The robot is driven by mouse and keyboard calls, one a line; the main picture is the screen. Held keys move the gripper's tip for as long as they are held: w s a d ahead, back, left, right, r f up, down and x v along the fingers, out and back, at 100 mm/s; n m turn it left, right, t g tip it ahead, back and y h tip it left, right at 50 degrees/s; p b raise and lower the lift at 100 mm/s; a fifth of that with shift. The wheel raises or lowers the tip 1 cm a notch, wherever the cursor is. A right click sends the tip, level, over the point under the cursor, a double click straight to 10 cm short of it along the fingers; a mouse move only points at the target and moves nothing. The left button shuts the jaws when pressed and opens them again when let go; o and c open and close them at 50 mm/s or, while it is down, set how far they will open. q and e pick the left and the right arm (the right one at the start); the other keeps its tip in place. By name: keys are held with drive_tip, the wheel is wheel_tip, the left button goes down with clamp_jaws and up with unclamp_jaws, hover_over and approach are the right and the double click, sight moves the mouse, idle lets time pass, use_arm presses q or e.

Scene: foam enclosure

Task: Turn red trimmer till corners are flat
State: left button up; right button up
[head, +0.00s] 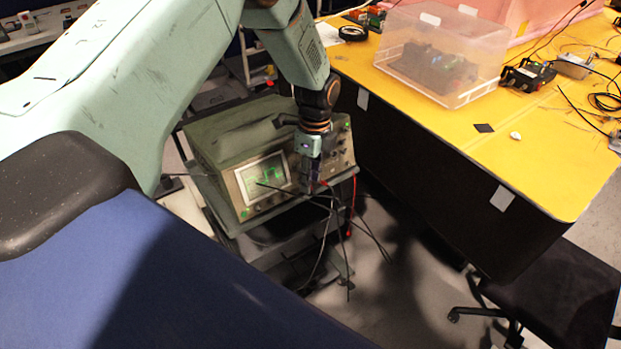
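A green oscilloscope (235,141) stands on a cart left of the table. Its lit screen (262,178) shows a green trace, too small to read as flat or rounded. My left gripper (312,184) points down at the front of the oscilloscope, right of the screen, by the cable ends. A small red part (324,183) shows beside the fingertips; I cannot tell if it is the trimmer or if the fingers touch it. The fingers are too small and dark to tell open from shut. My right gripper is not in view.
Black cables (333,217) and a red lead (352,205) hang from the oscilloscope's front. A yellow table (450,125) on the right holds a clear plastic box (440,50) and loose electronics. A black chair (560,300) stands at lower right. Floor between is partly clear.

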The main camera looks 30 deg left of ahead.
use_arm(q)
drive_tip(key=shift+s+f, duration=0.15)
drive_tip(key=shift+f, duration=0.2)
drive_tip(key=shift+c, duration=0.2)
clamp_jaws()
